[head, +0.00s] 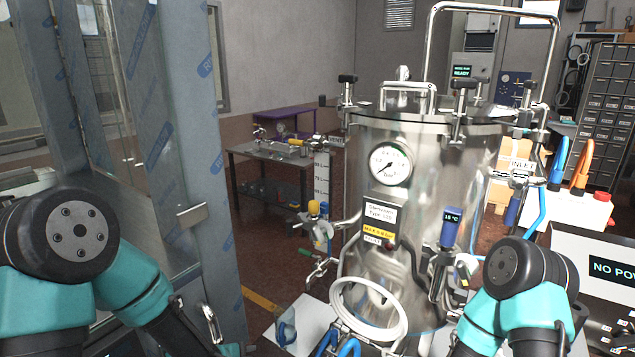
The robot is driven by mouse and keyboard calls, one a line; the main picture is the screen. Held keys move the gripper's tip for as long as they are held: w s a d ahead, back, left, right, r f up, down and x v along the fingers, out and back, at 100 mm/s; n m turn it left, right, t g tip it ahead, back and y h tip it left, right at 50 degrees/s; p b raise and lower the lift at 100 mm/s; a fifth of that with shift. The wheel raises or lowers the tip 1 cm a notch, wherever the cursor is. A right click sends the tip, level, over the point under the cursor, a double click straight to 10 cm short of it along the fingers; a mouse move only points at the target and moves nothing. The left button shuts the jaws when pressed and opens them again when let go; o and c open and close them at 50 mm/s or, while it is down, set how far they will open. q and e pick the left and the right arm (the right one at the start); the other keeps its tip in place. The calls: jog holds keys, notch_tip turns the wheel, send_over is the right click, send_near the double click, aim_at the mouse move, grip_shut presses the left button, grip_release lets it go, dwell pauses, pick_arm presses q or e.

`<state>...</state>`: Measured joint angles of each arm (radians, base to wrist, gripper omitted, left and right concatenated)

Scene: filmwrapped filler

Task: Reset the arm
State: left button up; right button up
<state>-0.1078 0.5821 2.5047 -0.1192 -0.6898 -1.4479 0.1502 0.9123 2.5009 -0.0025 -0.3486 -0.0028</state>
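Both of my arms show as dark round joints with teal links. My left arm (70,240) bends in the lower left, and its lower link runs down toward the bottom edge. My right arm (510,290) is in the lower right, in front of the vessel's right side. Neither gripper can be made out in the head view. A tall shiny steel vessel (455,185) with a round pressure gauge (388,166) stands in the centre right.
A film-wrapped metal cabinet (190,130) with a handle stands close on the left. A white ring (345,290) is low at the vessel's front. A workbench (265,165) stands behind. A box with a "NO POW" display (610,269) is at the right edge.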

pick_arm(q)
jog(key=s+a+f+n+g, duration=0.2)
jog(key=s+f+n+g, duration=0.2)
jog(key=s+f+n, duration=0.3)
jog(key=s+a+f+n+g+y, duration=0.1)
jog(key=s+a+f+n+g, duration=0.2)
jog(key=s+f+n, duration=0.5)
jog(key=shift+a+f+n+g, duration=0.2)
jog(key=shift+f+n+g, duration=0.2)
jog(key=shift+f+n, duration=1.75)
dwell(0.4)
